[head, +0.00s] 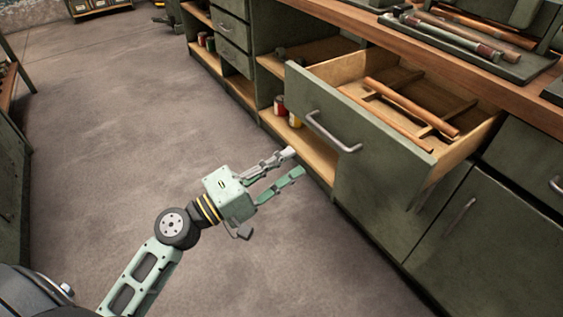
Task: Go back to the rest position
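My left gripper (296,162) reaches in from the lower left, over the bare floor and in front of the green workbench. Its two fingers are spread apart and nothing shows between them. The fingertips point toward the cabinet's lower shelf and are below and left of the open drawer's handle, apart from it. The drawer (368,172) is pulled out, and a wooden-handled tool (412,108) lies inside it. My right gripper is not in view.
The workbench top (372,30) carries a tray of tools (462,42). Red and yellow cans (280,105) stand on the open lower shelf. Another green cabinet (12,190) stands at the left edge. The grey floor (120,110) between is clear.

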